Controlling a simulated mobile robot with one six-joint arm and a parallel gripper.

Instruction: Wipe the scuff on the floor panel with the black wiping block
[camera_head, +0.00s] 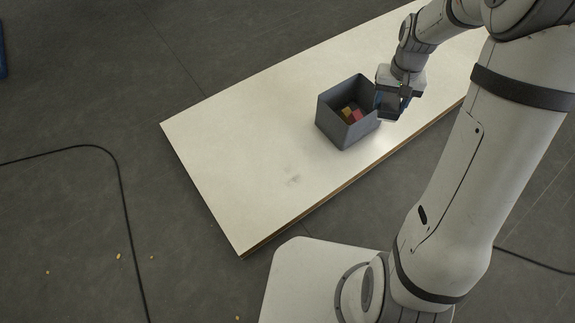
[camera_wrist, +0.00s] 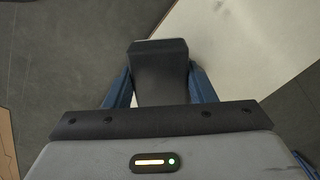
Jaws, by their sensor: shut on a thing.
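My gripper (camera_head: 389,104) is shut on the black wiping block (camera_wrist: 160,68). In the wrist view the block sits between two blue fingers. In the head view the gripper is just right of the grey bin, over the floor panel's near side, and the block is hard to make out there. The floor panel (camera_head: 230,150) is a pale cream board lying on the dark floor. The scuff (camera_head: 293,180) is a faint grey smudge on the panel, below and left of the bin, well apart from my gripper.
An open grey bin (camera_head: 338,127) stands on the panel with a few coloured blocks (camera_head: 351,113) inside, between my gripper and the scuff. The panel's left part is clear. A black cable (camera_head: 122,190) and small yellowish bits (camera_head: 119,257) lie on the floor at left.

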